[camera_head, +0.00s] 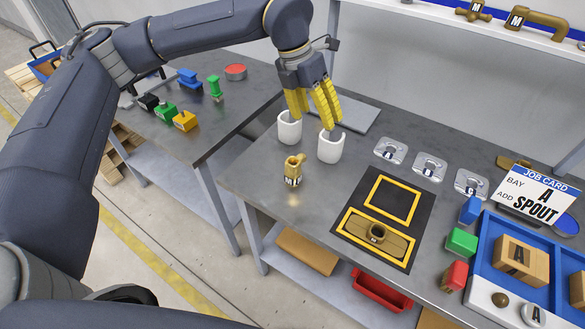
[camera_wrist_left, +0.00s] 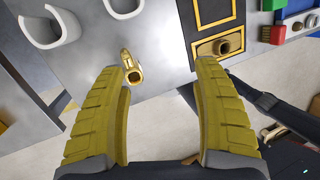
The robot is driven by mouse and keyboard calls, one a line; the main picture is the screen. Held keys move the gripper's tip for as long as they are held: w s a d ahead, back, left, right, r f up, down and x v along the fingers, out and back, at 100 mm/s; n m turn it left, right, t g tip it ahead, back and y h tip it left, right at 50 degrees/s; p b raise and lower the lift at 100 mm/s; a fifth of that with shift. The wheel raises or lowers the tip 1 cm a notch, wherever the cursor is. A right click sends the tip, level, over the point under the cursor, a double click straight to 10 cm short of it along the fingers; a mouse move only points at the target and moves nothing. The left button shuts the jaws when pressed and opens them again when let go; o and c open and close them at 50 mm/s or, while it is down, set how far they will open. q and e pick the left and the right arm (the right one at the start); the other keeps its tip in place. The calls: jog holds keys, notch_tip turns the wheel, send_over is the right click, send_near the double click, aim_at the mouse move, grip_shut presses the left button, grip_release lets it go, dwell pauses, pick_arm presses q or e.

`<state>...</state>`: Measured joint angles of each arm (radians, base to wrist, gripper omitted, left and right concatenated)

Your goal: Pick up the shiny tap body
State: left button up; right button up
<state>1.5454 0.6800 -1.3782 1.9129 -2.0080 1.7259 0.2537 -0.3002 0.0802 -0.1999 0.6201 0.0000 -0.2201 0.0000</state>
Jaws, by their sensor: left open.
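The shiny tap body (camera_head: 293,172), a small brass piece marked M, stands on the grey bench left of the black fixture mat. It also shows in the left wrist view (camera_wrist_left: 132,72), close to the left fingertip in the picture. My left gripper (camera_head: 317,115) has yellow fingers, is open and empty, and hangs above the bench by the white holders, behind and right of the tap body. In the left wrist view the gripper's fingers (camera_wrist_left: 160,68) are wide apart. A duller brass body (camera_head: 378,234) lies in the mat's front yellow frame. My right gripper is not seen.
Two white holders (camera_head: 330,147) (camera_head: 289,130) stand close behind the tap body. The yellow-framed black mat (camera_head: 402,178) is to its right. A blue tray (camera_head: 484,255) stands at right. The bench front edge is near.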

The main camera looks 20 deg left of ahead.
aim_at(294, 167)
pick_arm(q)
jog(key=s+a+n+y, duration=0.2)
jog(key=a+y, duration=0.1)
jog(key=a, duration=0.1)
jog(key=shift+g+y, duration=0.3)
jog(key=shift+s+a+f, duration=0.1)
jog(key=shift+a+f, duration=0.05)
jog(key=shift+f, duration=4.25)
jog(key=shift+s+a+f, duration=0.1)
jog(key=shift+a+f, duration=0.05)
jog(key=shift+f, duration=4.2)
jog(key=shift+r, duration=0.1)
grip_shut()
